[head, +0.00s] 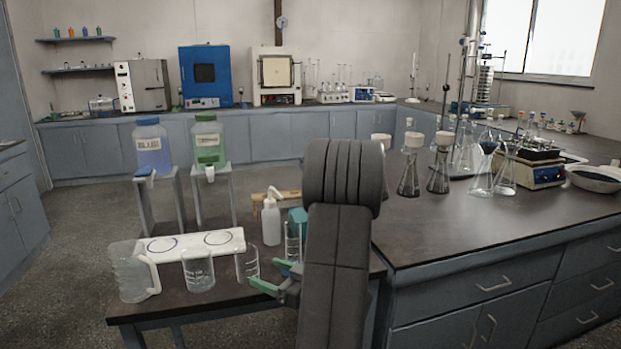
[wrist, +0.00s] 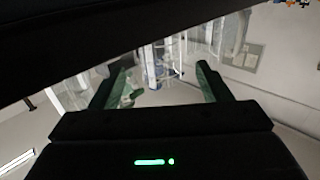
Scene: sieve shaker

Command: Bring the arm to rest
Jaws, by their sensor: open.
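My arm rises in the middle foreground of the head view, bent over the low dark table (head: 130,305). My gripper (head: 275,277) shows beside the arm's left edge, low over the right part of that table, partly hidden by the arm. Its green-tipped fingers are apart. In the wrist view, the open gripper (wrist: 162,82) has nothing between its fingers; blurred glassware shows beyond them. A glass beaker (head: 247,264) stands close to the gripper in the head view; I cannot tell whether they touch.
A clear pitcher (head: 130,272), a beaker (head: 198,271), a white tray (head: 190,244) and a wash bottle (head: 271,222) crowd the low table. The dark bench (head: 450,225) at right holds several flasks. Its front surface is clear. Blue and green carboys stand behind on stands.

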